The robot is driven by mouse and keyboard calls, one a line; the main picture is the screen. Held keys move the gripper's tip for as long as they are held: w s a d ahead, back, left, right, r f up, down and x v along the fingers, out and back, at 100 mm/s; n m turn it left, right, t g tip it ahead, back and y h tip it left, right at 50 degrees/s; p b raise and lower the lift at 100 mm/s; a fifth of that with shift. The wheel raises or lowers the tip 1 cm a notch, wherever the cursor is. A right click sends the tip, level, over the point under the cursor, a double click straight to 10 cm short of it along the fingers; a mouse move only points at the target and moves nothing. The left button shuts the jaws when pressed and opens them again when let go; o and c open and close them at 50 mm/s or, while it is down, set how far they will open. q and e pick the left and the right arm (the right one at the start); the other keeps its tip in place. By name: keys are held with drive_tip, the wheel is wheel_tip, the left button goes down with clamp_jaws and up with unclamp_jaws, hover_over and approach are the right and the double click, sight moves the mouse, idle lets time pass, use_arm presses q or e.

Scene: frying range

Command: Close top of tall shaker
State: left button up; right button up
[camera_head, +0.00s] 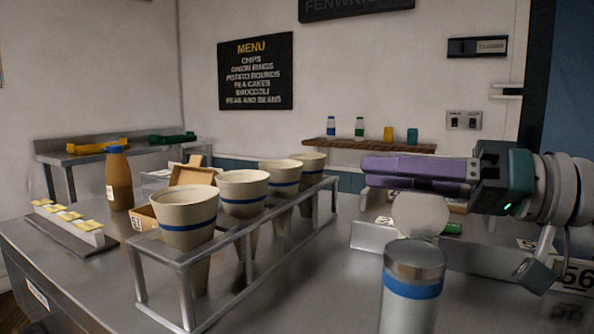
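A tall shaker (405,312) stands upright at the front of the steel counter, cut off by the lower picture edge. It has a pale body, a blue band and a metal-coloured top (414,260). The top sits level on the body; I cannot tell whether it is fully closed. My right gripper (364,172), with long purple fingers, points left above and behind the shaker, clear of it. Its fingers lie nearly in line from this side, so their opening is unclear. I see nothing held between them. My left gripper is out of view.
A metal rack (240,234) holds several paper cones with blue bands left of the shaker. A brown bottle (119,180) and a row of labelled tabs (67,219) stand further left. A pale round object (420,214) lies behind the shaker. A wooden shelf (370,146) holds small bottles.

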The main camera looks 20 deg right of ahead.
drive_tip(key=shift+c, duration=0.4)
clamp_jaws()
